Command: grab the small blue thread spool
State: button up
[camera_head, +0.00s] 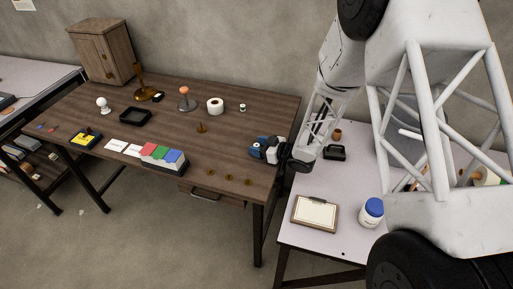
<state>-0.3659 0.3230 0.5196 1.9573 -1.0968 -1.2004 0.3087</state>
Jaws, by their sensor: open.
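My gripper (256,150) is at the right end of the brown wooden table, reaching in from the right. No thread spool is clearly recognisable as blue. A small white and green spool-like item (242,107) stands behind my gripper. My gripper may hide part of the tabletop.
A pale table at right holds a clipboard (315,213) and a blue-lidded jar (371,212).

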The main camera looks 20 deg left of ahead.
dwell(0.3)
jog(key=c, duration=1)
jog(key=shift+r, duration=0.1)
jog(key=shift+r, duration=0.1)
jog(key=s, duration=3.2)
jog(key=shift+r, duration=0.1)
